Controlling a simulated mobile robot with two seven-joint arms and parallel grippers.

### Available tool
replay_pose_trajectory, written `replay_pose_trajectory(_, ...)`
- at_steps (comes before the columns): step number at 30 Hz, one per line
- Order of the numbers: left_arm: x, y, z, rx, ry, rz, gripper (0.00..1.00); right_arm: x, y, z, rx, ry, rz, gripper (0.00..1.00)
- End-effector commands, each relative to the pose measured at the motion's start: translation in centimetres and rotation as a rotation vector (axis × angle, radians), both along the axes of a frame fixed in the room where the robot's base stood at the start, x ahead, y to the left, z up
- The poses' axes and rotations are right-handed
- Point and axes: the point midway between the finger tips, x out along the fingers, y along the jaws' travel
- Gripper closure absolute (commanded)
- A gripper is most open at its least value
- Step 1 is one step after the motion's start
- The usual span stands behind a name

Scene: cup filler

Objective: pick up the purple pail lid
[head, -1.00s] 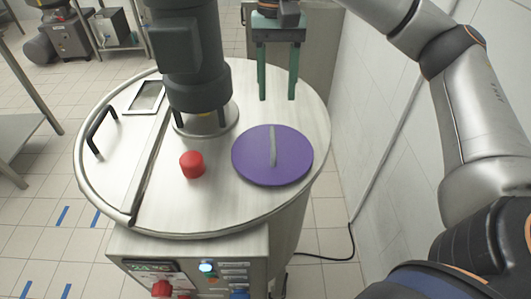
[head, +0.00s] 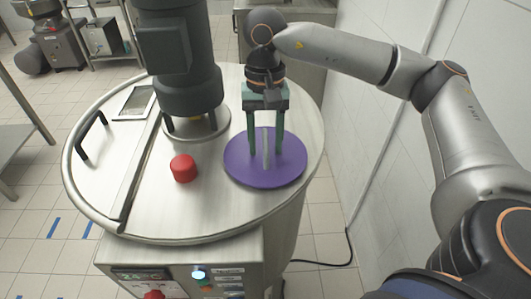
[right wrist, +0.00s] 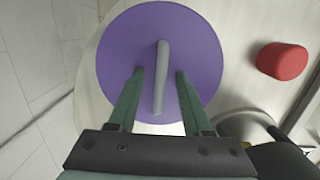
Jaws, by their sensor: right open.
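The purple pail lid (head: 240,172) is a flat round disc with a raised grey bar handle (head: 267,148) across its middle. It lies on the steel top of the machine. My right gripper (head: 265,155) points down over the lid, open, with one green finger on each side of the handle. In the right wrist view the lid (right wrist: 125,45) fills the upper middle, and the handle (right wrist: 161,75) runs between the spread fingers (right wrist: 158,75). Whether the fingertips touch the lid I cannot tell. My left gripper is not in view.
The round steel vessel top (head: 215,215) carries a dark motor column (head: 180,60) left of my gripper. A red knob (head: 183,168) sits left of the lid, also in the right wrist view (right wrist: 282,61). A black handle (head: 92,135) is at far left. A tiled wall is at right.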

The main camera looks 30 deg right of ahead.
Motion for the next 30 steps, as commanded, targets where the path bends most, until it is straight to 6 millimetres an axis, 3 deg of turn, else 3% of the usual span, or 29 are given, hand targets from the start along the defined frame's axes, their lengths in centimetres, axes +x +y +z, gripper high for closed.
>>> replay_pose_trajectory(5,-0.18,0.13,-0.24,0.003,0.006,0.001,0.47,0.0,-0.01,0.01,0.0,0.0,0.0,0.53)
replay_pose_trajectory(18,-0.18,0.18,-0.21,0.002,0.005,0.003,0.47,0.01,-0.01,0.05,0.0,0.0,0.0,1.0)
replay_pose_trajectory(30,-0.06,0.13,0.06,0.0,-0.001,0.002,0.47,0.02,0.0,0.07,0.0,0.0,0.0,1.0)
